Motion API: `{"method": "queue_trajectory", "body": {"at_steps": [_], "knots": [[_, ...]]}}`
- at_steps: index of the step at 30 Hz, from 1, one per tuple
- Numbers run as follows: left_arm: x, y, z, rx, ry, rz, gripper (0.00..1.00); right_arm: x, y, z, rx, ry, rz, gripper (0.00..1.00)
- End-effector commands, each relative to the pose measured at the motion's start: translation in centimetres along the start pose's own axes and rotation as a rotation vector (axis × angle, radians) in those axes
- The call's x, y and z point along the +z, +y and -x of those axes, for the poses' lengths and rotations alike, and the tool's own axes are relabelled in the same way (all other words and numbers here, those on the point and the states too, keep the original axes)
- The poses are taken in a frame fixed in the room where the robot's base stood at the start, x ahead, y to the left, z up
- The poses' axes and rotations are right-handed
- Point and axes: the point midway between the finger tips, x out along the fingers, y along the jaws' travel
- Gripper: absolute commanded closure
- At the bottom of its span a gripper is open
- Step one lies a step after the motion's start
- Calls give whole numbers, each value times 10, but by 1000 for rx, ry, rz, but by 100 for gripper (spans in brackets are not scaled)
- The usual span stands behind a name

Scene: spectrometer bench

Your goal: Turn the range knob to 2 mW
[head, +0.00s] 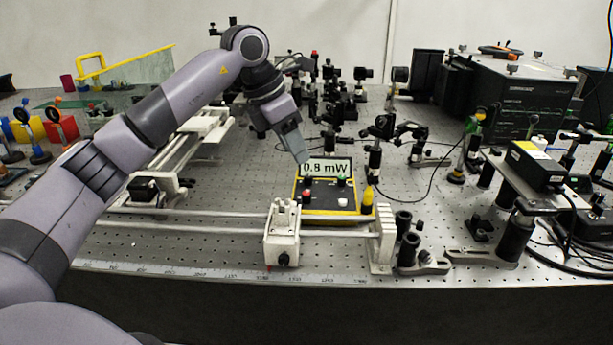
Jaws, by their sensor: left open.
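A yellow-edged power meter (328,213) with a dark front stands on the optical bench in the middle of the head view. Its display (327,168) reads 0.8 mW. Small coloured controls sit on its front, among them a red one (306,193), a green one (342,181) and a white one (342,203). I cannot tell which is the range knob or where it points. My left gripper (301,158) is open and angled down, just at the upper left corner of the meter; its fingers are small and hard to separate. My right gripper is not in view.
A white rail with a carriage (283,238) runs in front of the meter. A yellow cone-topped object (367,197) stands close at its right. Black optic mounts (375,155) crowd behind and right. A large black box (510,95) is at back right.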

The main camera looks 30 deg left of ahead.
Motion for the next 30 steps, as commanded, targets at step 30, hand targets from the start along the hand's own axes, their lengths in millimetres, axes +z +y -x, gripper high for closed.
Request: {"method": "queue_trajectory", "body": {"at_steps": [30], "knots": [[-2,4,-69,11,6,3,84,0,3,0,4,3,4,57]]}}
